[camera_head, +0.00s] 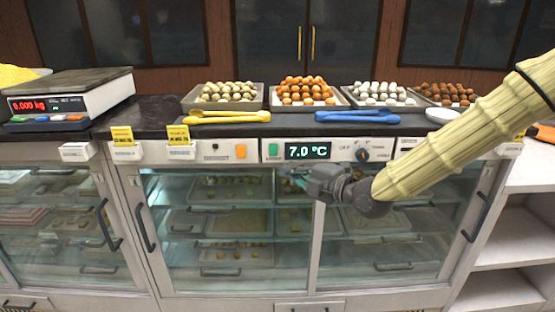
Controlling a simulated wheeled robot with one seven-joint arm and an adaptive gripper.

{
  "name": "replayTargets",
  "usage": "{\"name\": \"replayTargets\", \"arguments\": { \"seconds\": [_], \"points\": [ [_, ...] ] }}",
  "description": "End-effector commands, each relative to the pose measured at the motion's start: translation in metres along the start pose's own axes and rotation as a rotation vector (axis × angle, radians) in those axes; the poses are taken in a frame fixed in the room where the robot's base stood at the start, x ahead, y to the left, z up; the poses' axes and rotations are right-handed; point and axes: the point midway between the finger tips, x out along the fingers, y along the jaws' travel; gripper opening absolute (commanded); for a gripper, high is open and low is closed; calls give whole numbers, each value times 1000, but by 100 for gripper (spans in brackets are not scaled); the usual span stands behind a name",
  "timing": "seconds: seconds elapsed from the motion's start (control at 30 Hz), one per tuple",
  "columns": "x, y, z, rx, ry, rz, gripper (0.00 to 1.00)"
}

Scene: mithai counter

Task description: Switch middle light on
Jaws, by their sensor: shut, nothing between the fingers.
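Labels are too small to read, so I cannot tell which one is the middle light. My gripper (288,180) is shut and empty, pointing left, just below the green switch and display, in front of the glass case. I see no clear contact with the strip.
The glass display case (230,220) has handled doors and trays inside. On the counter are a scale (75,95), yellow tongs (228,117), blue tongs (357,117) and several trays of sweets (302,92). Open shelves (515,240) stand at right.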

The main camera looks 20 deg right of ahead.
Motion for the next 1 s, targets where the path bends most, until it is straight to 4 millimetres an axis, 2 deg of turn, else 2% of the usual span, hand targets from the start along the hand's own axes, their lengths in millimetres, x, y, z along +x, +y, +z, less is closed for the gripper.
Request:
{"name": "replayTargets", "arguments": {
  "seconds": [0.47,0.6,1.0],
  "points": [
    [49,1,0,0,0,-1,0],
    [60,2,12,0,-1,0,0],
    [76,1,28,-1,0,0,0]
  ]
}}
